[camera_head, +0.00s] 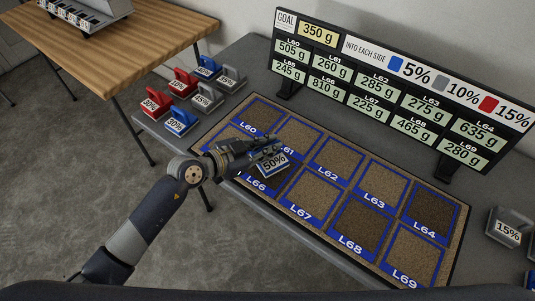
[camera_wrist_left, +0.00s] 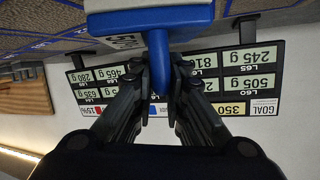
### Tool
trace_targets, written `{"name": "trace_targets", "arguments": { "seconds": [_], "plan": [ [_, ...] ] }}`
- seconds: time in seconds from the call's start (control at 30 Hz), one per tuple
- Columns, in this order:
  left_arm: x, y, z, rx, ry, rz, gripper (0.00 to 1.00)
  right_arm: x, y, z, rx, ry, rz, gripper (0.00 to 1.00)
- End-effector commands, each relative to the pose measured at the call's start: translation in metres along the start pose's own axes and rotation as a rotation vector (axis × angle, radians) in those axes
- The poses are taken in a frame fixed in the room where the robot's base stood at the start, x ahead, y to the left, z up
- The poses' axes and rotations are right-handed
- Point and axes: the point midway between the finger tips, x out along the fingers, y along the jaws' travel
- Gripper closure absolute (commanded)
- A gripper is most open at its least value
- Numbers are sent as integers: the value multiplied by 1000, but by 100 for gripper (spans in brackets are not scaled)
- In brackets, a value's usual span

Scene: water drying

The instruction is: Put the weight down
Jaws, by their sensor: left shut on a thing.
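A blue weight (camera_head: 273,164) with a white label that seems to read 50% is held over the mat (camera_head: 226,125), above the area of squares L61 and L66. My left gripper (camera_head: 262,149) is shut on its blue handle. In the left wrist view the same blue weight (camera_wrist_left: 150,22) hangs at the top, its handle (camera_wrist_left: 158,65) between the two fingers. Whether its underside touches the mat cannot be told. It partly hides squares L61 and L66. L64 (camera_head: 430,213), L66 and L68 (camera_head: 362,224) look darker than the others. My right gripper is not in view.
Several red, blue and grey weights (camera_head: 184,82) stand on the grey table's left end. A display board (camera_head: 390,88) with gram readings and a 350 g goal stands behind the mat. A wooden table (camera_head: 130,45) is at upper left.

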Motion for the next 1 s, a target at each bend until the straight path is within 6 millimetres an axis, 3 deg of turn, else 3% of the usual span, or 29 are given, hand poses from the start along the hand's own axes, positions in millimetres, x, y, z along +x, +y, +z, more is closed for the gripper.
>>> {"name": "trace_targets", "arguments": {
  "seconds": [0.03,0.13,0.5,0.53,0.6,1.0],
  "plan": [
    [4,5,16,-2,-11,5,100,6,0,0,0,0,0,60],
    [9,7,26,-2,-7,4,100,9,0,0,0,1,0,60],
    [10,8,28,-3,-6,4,100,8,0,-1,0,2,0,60],
    [10,8,29,-3,-7,5,80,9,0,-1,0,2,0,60],
    [10,8,29,-3,-7,5,66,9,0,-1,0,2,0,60],
    [7,8,28,-3,-8,4,66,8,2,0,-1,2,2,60]
  ]
}}
